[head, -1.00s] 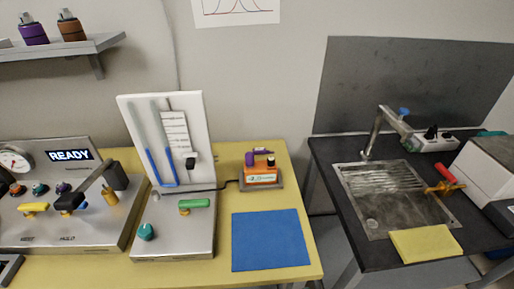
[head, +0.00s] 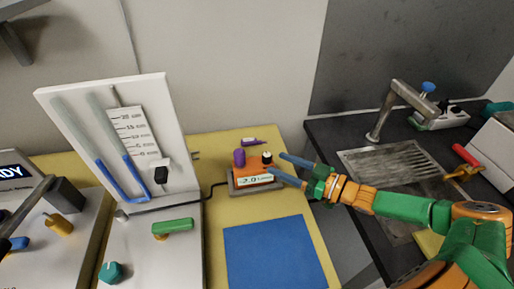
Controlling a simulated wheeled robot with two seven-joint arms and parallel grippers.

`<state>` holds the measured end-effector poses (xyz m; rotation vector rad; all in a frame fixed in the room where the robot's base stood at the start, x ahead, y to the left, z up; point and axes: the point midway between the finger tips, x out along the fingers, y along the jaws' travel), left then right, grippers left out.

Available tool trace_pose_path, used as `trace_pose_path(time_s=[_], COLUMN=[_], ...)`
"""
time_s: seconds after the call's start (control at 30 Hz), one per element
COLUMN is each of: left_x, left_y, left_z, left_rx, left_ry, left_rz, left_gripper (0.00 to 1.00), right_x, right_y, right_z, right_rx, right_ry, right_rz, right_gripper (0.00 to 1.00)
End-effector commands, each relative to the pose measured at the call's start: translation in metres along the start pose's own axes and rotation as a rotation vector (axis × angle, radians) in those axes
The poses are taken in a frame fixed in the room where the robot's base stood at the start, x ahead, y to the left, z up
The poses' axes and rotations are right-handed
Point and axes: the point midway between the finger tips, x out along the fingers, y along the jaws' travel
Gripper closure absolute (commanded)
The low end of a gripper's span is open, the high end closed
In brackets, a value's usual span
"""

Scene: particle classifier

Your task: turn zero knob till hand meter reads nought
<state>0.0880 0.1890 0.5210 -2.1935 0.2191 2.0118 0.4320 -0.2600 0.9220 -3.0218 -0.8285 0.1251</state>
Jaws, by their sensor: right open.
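The hand meter (head: 250,178) is a small orange box in a grey cradle at the back right of the yellow bench. Its front display seems to read about -3.0, in small, blurred digits. A small black knob with a pale base (head: 267,158), which looks like the zero knob, stands on its top right. A purple cylinder (head: 239,158) stands at its top left. My right gripper (head: 277,164) reaches in from the right. It is open, with its fingertips close to the black knob's right side; I cannot tell if they touch.
A white manometer board (head: 150,100) with blue liquid tubes stands left of the meter. A cable runs from its base to the meter. A blue mat (head: 275,252) lies in front. A sink (head: 385,160) with a tap is on the dark bench at right.

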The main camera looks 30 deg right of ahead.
Motion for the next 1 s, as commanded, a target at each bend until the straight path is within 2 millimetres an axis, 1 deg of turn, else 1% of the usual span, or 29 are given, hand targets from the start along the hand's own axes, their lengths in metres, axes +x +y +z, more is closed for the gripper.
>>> trace_pose_path(time_s=[0.03, 0.1, 0.17, 0.23, 0.33, 0.43, 0.6, 0.73, 0.93, 0.97, 1.0], left_x=[0.040, 0.048, 0.049, 0.046, 0.044, 0.043, 0.042, 0.042, 0.042, 0.042, 0.042], left_y=[0.000, 0.000, 0.000, 0.000, 0.001, 0.001, 0.001, 0.001, 0.001, 0.001, 0.001], left_z=[0.002, 0.001, 0.000, 0.001, 0.004, 0.007, 0.006, 0.005, 0.004, 0.004, 0.004], left_rx=[0.000, 0.000, 0.000, 0.000, 0.000, 0.000, 0.000, 0.000, 0.001, 0.001, 0.001], left_ry=[0.004, 0.007, 0.007, 0.006, 0.000, -0.005, -0.004, -0.002, -0.001, -0.001, -0.001], left_rz=[0.000, -0.001, -0.001, -0.001, 0.000, 0.001, 0.001, 0.001, 0.001, 0.001, 0.001], left_gripper=[0.28, 0.28, 0.28, 0.28, 0.28, 0.28, 0.28, 0.28, 0.28, 0.28, 0.28], right_x=[-0.004, -0.007, -0.007, -0.001, 0.018, 0.036, 0.057, 0.062, 0.062, 0.062, 0.062], right_y=[0.012, 0.018, 0.020, 0.020, 0.020, 0.019, 0.020, 0.019, 0.019, 0.019, 0.019], right_z=[0.028, 0.027, 0.024, 0.019, 0.014, 0.012, 0.012, 0.012, 0.013, 0.013, 0.013], right_rx=[-0.015, -0.020, -0.022, -0.022, -0.022, -0.022, -0.022, -0.024, -0.023, -0.023, -0.023], right_ry=[0.031, 0.058, 0.071, 0.077, 0.081, 0.079, 0.074, 0.073, 0.072, 0.072, 0.072], right_rz=[0.005, 0.007, 0.006, 0.005, 0.004, 0.003, 0.005, 0.004, 0.003, 0.003, 0.003], right_gripper=[0.36, 0.36, 0.36, 0.36, 0.36, 0.36, 0.36, 0.36, 0.36, 0.44, 0.55])
